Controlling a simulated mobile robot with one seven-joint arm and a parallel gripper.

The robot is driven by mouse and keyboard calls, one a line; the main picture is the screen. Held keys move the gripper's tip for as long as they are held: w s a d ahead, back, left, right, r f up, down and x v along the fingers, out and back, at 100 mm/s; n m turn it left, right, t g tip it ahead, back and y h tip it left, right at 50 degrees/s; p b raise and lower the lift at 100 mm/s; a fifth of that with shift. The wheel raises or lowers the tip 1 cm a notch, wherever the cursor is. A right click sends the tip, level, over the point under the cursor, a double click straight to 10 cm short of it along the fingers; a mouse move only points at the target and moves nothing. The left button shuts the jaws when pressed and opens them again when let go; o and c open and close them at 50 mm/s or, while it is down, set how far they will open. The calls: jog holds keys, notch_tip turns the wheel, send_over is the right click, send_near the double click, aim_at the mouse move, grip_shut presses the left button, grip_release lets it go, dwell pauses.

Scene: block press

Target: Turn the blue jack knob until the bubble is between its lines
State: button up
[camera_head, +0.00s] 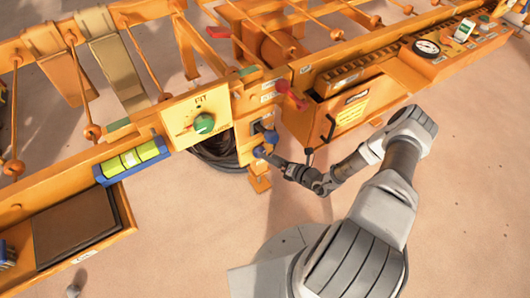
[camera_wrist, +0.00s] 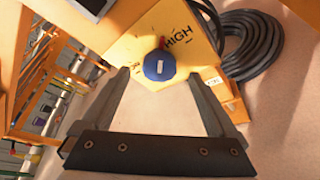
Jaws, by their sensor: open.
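The blue jack knob (camera_wrist: 159,66) is round with a white mark and sits on an orange panel marked HIGH in the wrist view. The spirit level (camera_head: 131,161), with a yellow-green vial and blue ends, lies on the orange frame to the left.
A dial panel (camera_head: 203,122) with a green knob stands up left of my gripper. A coiled black hose (camera_wrist: 254,47) lies right of the knob panel. An orange box (camera_head: 345,110) with a black handle is close to my arm. The floor in front is open.

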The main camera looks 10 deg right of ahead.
jog(key=p+v, duration=0.3)
jog(key=v, duration=1)
jog(key=shift+s+d, duration=0.15)
jog(key=shift+s, duration=0.1)
jog(key=shift+r, duration=0.1)
